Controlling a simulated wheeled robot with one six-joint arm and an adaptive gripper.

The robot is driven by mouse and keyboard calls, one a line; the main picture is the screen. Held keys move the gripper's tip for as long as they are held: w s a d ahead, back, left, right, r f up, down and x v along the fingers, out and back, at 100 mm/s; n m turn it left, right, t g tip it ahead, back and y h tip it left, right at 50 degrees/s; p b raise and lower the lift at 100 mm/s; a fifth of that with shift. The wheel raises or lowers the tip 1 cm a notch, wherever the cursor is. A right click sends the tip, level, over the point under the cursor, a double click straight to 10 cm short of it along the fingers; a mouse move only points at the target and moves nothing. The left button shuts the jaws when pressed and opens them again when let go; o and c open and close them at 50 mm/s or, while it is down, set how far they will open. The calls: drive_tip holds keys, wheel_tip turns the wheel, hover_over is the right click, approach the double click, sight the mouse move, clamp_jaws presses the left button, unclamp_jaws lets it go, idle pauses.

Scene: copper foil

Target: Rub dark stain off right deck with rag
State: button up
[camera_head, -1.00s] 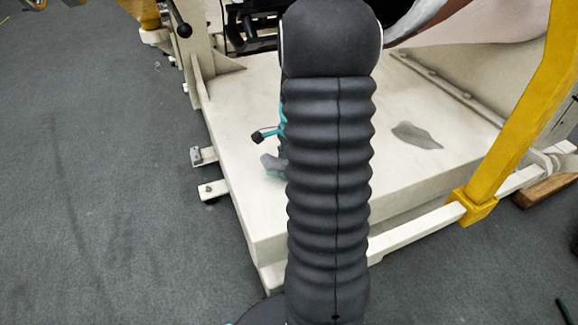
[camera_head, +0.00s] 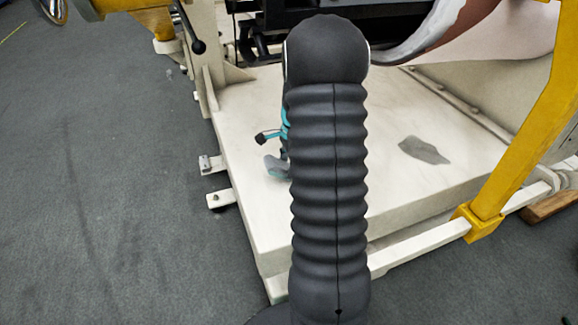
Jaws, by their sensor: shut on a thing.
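The dark stain (camera_head: 424,151) is a grey, irregular patch on the right part of the pale deck (camera_head: 400,195). My gripper (camera_head: 277,152) shows only in part, with teal and dark pieces left of my arm, which hides the rest. It is shut on a grey-blue bunched cloth, seemingly the rag (camera_head: 276,166), over the deck's left part. The rag is well left of the stain, with my arm between them in the picture. I cannot tell whether the rag touches the deck.
A yellow post (camera_head: 525,120) rises right of the deck from a white rail (camera_head: 420,245) along its front. A black-knobbed lever (camera_head: 190,35) and dark machinery stand behind. White feet (camera_head: 220,198) stick out at left. Grey floor (camera_head: 110,200) at left is clear.

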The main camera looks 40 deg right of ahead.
wheel_tip(320, 180, up, 6)
drive_tip(key=p, duration=0.4)
drive_tip(key=shift+p, duration=0.35)
